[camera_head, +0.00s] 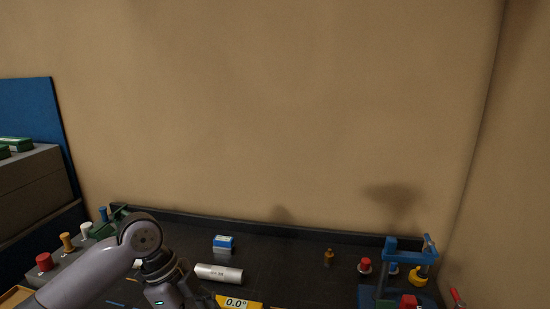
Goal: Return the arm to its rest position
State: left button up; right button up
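My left arm (95,272) comes in from the lower left, bends at a grey joint and reaches over the dark worktop. Its gripper (196,295) is low in the view, just left of a yellow display reading 0.0° (238,304). The fingers are dark, partly hidden by the wrist and close to the bottom edge, so I cannot tell whether they are open or shut. My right arm and gripper are out of view.
A silver cylinder (219,274) and a blue-and-white box (223,243) lie near the gripper. A blue stand (410,251), a red-topped piece (365,266) and a small brass piece (328,257) are at right. The middle is fairly clear.

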pick_arm(q)
jog(key=s+d+f+n, duration=0.2)
jog(key=f, duration=0.2)
jog(key=s+d+f+n+t, duration=0.1)
jog(key=s+d+f+n, duration=0.1)
jog(key=f, duration=0.3)
jog(key=s+d+f+n+t, duration=0.1)
jog(key=s+d+f+n, duration=0.1)
jog(key=s+f, duration=0.2)
jog(key=shift+s+f+h, duration=0.2)
jog(key=shift+s+h, duration=0.05)
jog(key=shift+h, duration=0.15)
jog(key=s+a+f+n+t+y, duration=0.1)
jog(key=s+a+f+n+y, duration=0.15)
jog(key=s+a+n, duration=0.4)
jog(key=s+a+f+n+t+y, duration=0.1)
jog(key=s+a+f+n+y, duration=0.15)
jog(key=s+a+n, duration=0.4)
notch_tip(320, 180, down, 27)
jog(key=s+m+g, duration=0.1)
jog(key=s, duration=0.1)
jog(key=s+a+f+g, duration=0.1)
jog(key=s+a+f, duration=0.1)
jog(key=s+f, duration=1.4)
jog(key=shift+s+a, duration=0.15)
jog(key=shift+s, duration=0.35)
